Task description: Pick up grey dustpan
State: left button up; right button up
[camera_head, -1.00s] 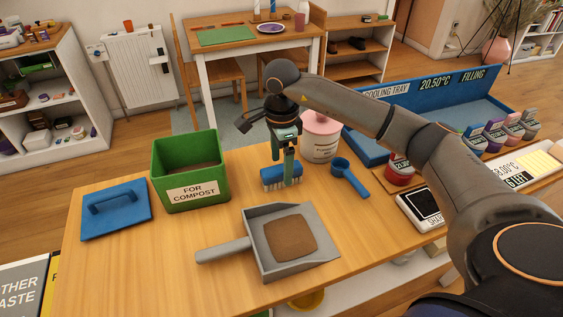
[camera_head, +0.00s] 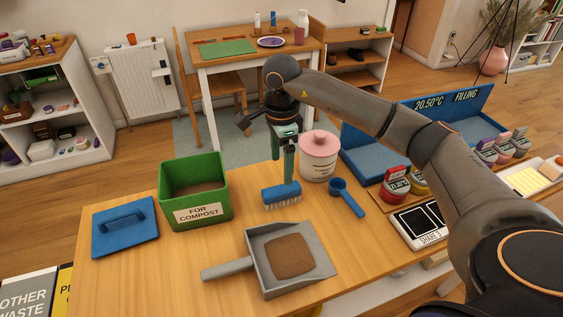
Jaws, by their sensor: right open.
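The grey dustpan (camera_head: 323,269) lies on the wooden table near its front edge, with its handle pointing left and a flat patch of brown material in its pan. My right gripper (camera_head: 289,178) is open, pointing down behind the dustpan and above the blue brush (camera_head: 281,193). The brush rests on the table with its pale bristles down. Whether the fingers touch the brush is hard to tell. My right gripper is apart from the dustpan. My left gripper is not in view.
A green compost bin (camera_head: 200,213) and a blue lid (camera_head: 125,228) stand left on the table (camera_head: 180,270). A pink-lidded jar (camera_head: 319,160), a blue scoop (camera_head: 346,197), a scale (camera_head: 420,225) and a blue cooling tray (camera_head: 370,165) are to the right. Table around the dustpan handle is clear.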

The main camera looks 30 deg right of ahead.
aim_at(286, 257)
jog(key=k, duration=1)
